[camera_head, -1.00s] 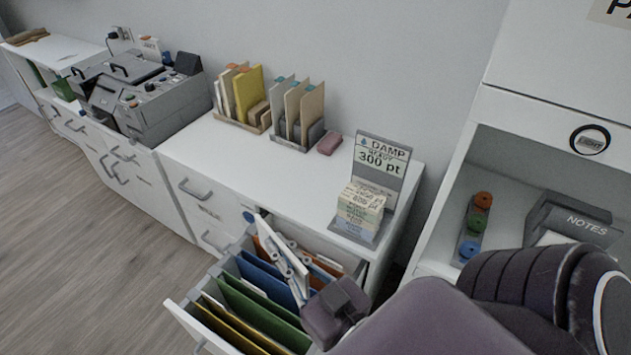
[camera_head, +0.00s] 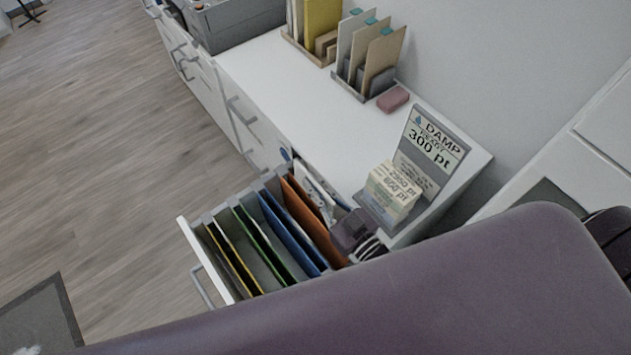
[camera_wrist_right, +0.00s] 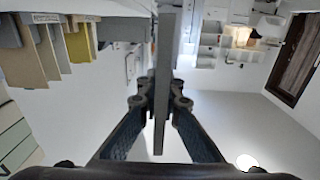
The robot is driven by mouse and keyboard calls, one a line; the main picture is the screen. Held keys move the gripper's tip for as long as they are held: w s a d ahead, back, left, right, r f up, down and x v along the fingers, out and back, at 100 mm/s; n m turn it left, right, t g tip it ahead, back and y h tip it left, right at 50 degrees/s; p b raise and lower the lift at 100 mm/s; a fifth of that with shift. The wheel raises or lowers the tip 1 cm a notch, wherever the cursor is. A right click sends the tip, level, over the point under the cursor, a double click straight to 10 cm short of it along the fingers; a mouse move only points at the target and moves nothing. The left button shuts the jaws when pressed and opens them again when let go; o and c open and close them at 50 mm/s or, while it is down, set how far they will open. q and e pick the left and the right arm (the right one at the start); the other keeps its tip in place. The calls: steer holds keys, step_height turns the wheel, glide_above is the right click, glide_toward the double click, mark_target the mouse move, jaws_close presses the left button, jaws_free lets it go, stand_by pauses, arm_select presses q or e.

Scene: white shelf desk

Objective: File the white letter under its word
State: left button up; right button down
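The open drawer (camera_head: 185,240) holds yellow (camera_head: 232,262), green (camera_head: 258,243), blue (camera_head: 288,236) and orange (camera_head: 313,228) dividers. The white letter (camera_head: 309,179) stands beyond the orange divider, at the drawer's cabinet end, its lower part hidden. I cannot tell how deep it sits. My right gripper (camera_head: 328,207) is shut on it, partly hidden behind my arm. In the right wrist view the letter (camera_wrist_right: 166,40) shows edge-on between the fingers (camera_wrist_right: 161,98). No word on letter or dividers is readable. My left gripper is not in view.
The white desk top (camera_head: 285,110) carries file holders (camera_head: 375,65), a pink block (camera_head: 393,99) and a sign stand (camera_head: 433,145) with a card stack (camera_head: 393,190) close to my right gripper. A grey machine (camera_head: 235,22) stands farther left. My arm covers the lower right.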

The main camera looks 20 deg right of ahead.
steer(key=shift+w+d+f, duration=0.35)
steer(key=shift+f, duration=0.3)
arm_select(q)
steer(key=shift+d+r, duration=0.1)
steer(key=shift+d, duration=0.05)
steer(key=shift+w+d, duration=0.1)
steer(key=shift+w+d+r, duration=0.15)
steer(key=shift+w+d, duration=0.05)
